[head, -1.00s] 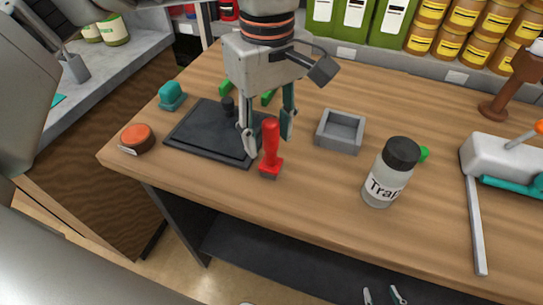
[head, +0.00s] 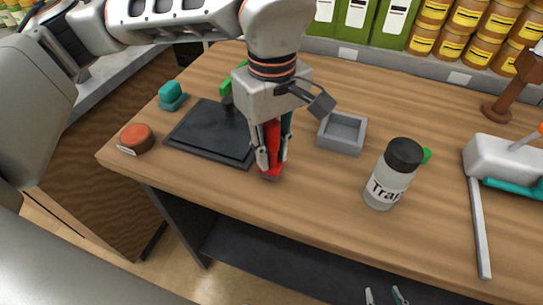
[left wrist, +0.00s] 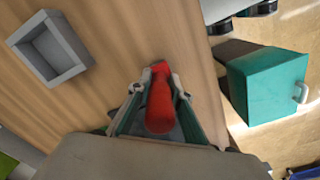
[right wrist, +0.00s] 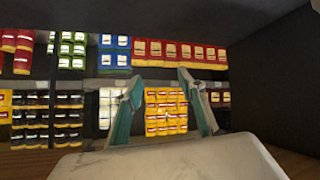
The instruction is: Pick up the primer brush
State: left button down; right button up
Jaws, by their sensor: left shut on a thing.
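The primer brush (head: 268,138) is red and stands upright on the wooden table near its front edge. My left gripper (head: 268,160) is over it from above, with its fingers on both sides of the handle. In the left wrist view the brush (left wrist: 160,103) lies between the fingertips of the left gripper (left wrist: 160,80), which are shut on it. The brush's foot is mostly hidden by the fingers in the head view.
A grey open box (head: 342,133) and a jar with a black lid (head: 393,174) stand to the right. An orange-brown round item (head: 137,138) and a teal item (head: 172,96) are at the table's left.

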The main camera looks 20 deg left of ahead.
jog(key=shift+s+f, duration=0.1)
jog(key=shift+s, duration=0.05)
pick_arm(q)
jog(key=shift+r, duration=0.1)
jog(key=shift+w+r, duration=0.1)
jog(key=shift+r, duration=0.55)
notch_tip(320, 180, up, 19)
jog(key=p, duration=0.2)
jog(key=shift+f+p, duration=0.2)
jog(key=shift+p, duration=0.2)
pick_arm(e)
jog(key=shift+s+a+r, duration=0.15)
jog(key=shift+a+r, duration=0.05)
jog(key=shift+r, duration=0.25)
jog(key=shift+s+a+r, duration=0.1)
jog(key=shift+a+r, duration=0.05)
jog(key=shift+r, duration=0.25)
pick_arm(q)
jog(key=shift+f, duration=0.1)
pick_arm(e)
jog(key=shift+w+r, duration=0.25)
